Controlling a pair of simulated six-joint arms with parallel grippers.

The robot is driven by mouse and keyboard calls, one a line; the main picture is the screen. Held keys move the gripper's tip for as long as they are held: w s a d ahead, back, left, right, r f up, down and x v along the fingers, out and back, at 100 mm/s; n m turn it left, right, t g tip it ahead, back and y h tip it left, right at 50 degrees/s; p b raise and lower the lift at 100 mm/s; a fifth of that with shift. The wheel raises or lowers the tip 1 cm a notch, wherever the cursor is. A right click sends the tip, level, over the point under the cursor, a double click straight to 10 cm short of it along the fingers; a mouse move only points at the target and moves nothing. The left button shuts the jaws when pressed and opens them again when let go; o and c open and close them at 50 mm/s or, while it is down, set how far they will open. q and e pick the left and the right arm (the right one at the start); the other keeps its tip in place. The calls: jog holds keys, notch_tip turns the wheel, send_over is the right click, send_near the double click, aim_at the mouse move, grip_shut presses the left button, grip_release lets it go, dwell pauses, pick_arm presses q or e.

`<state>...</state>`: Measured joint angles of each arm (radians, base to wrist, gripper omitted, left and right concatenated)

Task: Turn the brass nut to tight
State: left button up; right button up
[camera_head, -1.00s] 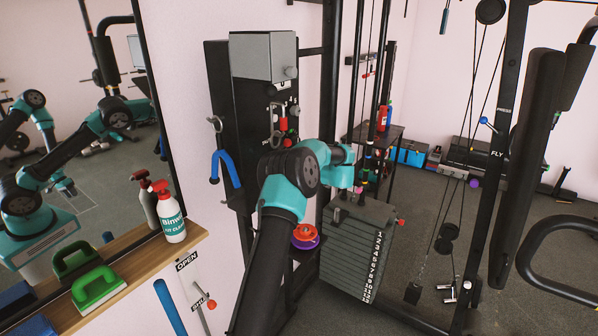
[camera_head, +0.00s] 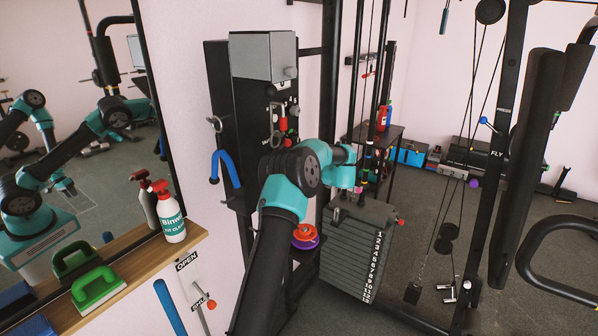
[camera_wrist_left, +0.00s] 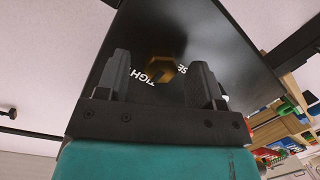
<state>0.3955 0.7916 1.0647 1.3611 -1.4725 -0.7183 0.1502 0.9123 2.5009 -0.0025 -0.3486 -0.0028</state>
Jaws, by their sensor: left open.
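The brass nut (camera_wrist_left: 162,75) shows in the left wrist view against a black panel (camera_wrist_left: 172,30). White lettering runs on both sides of it, partly covered: "IGH" shows on the left and "SE" on the right. My left gripper (camera_wrist_left: 160,63) is open, with one dark finger on each side of the nut in the picture. I cannot tell whether the fingers touch it or how far in front they are. In the head view my teal and black arm reaches up to the middle of the picture; its fingers and the nut are hidden there. My right gripper is not in view.
A weight stack (camera_head: 350,258) stands right of the arm. A black post with a grey box (camera_head: 262,58) and a blue hook (camera_head: 226,168) stand behind it. A wooden shelf (camera_head: 140,240) with a spray bottle (camera_head: 171,215) and green brush (camera_head: 98,290) is at left.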

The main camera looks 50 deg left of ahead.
pick_arm(q)
jog(key=v, duration=1.6)
jog(key=shift+d, duration=0.4)
jog(key=shift+w, duration=0.15)
jog(key=s+d+f+m+t+h, duration=0.1)
jog(key=d+f+m+t+h, duration=0.55)
jog(key=f, duration=0.65)
jog(key=s+d+f+m+t+h, duration=0.1)
jog(key=d+f+m+t+h, duration=0.2)
jog(key=d+f+m+t, duration=0.75)
jog(key=s+d+f+m+g+h, duration=0.5)
jog(key=s+d+f+g+h, duration=0.3)
jog(key=s+f, duration=0.5)
jog(key=s+d+m+g+h, duration=0.1)
jog(key=s+d+g, duration=0.1)
jog(key=s, duration=0.6)
jog(key=s+d+m+g+h, duration=0.1)
jog(key=s+d+g, duration=0.1)
jog(key=s+d, duration=0.3)
jog(key=s, duration=0.3)
jog(key=shift+s+f, duration=0.2)
jog(key=shift+f, duration=0.15)
